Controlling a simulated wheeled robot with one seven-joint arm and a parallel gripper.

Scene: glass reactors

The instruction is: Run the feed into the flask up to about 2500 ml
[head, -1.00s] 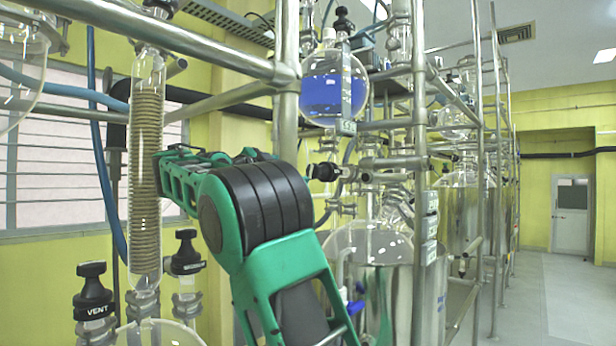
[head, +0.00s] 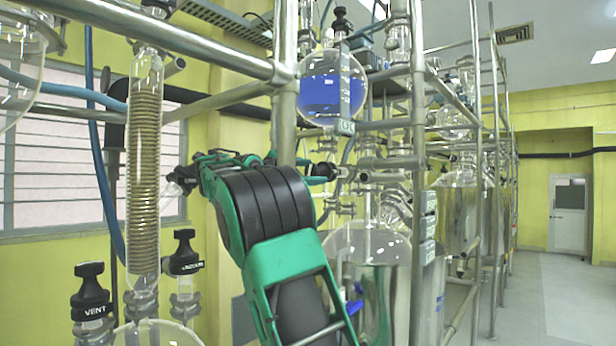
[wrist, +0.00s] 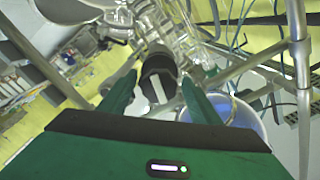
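A round glass feed vessel (head: 333,62) hangs on the frame in the head view, with blue liquid (head: 333,95) in its lower half. It also shows in the wrist view (wrist: 243,118), lower right. A black valve knob (head: 325,171) sits below it. In the wrist view, a black knob (wrist: 160,76) with a white bar faces my gripper (wrist: 159,82). My gripper's green fingers are apart, one on each side of this knob; contact cannot be told. A large glass flask (head: 365,243) sits in a steel pot below, with no blue visible in it. Its graduations cannot be read.
Steel frame posts (head: 285,90) and rails stand close around my arm. At the left are a coil condenser (head: 145,165), a VENT knob (head: 91,290) and a VACUUM knob (head: 184,255). Open floor (head: 550,295) lies at the right.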

